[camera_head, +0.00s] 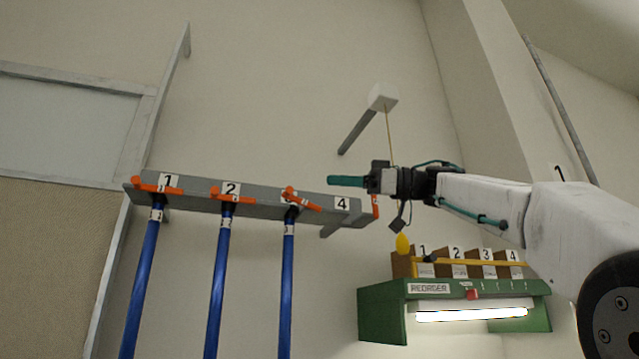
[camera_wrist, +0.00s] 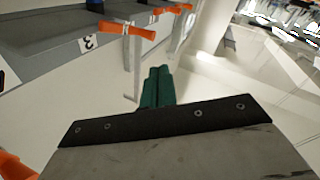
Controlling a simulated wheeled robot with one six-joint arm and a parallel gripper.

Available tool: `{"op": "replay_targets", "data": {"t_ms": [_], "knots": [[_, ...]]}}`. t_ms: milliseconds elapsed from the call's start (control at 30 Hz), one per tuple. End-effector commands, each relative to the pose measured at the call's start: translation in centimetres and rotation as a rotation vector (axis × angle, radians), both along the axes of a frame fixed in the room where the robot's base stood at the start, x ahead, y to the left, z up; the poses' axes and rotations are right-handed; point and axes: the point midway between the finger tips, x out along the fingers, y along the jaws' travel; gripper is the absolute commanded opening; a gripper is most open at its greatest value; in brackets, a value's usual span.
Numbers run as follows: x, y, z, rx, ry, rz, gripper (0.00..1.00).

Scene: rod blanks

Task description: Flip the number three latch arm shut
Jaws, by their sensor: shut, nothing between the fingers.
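A grey rail (camera_head: 262,205) on the wall carries number labels 1 to 4 and orange latch arms. The number three latch arm (camera_head: 302,199) slants down to the right across the rail, at a different angle from latches one and two, and partly covers its label. In the wrist view, an orange latch arm (camera_wrist: 127,29) stands beside the 3 label (camera_wrist: 87,43), beyond my fingertips. My gripper (camera_head: 334,181) has teal fingers shut together and empty, pointing left just above the rail's right end. It also shows in the wrist view (camera_wrist: 158,72), apart from the latch.
Blue rods (camera_head: 217,275) hang below positions one, two and three; position four has none, and its orange latch (camera_head: 376,206) hangs down. A yellow weight (camera_head: 403,244) hangs on a cord near my gripper. A green shelf (camera_head: 382,312) with numbered bins is below right.

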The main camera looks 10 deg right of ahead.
Motion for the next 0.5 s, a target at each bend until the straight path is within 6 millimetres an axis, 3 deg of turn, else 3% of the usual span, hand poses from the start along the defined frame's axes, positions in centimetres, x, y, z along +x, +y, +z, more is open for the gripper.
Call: {"op": "replay_targets", "data": {"t_ms": [33,200,500], "knots": [[-0.2,-1.4,-0.1,0.0,0.001,-0.008,0.0],[-0.8,-4.2,-0.6,0.0,0.0,-0.008,0.0],[-1.3,-5.5,-0.9,0.0,-0.002,-0.003,0.0]]}}
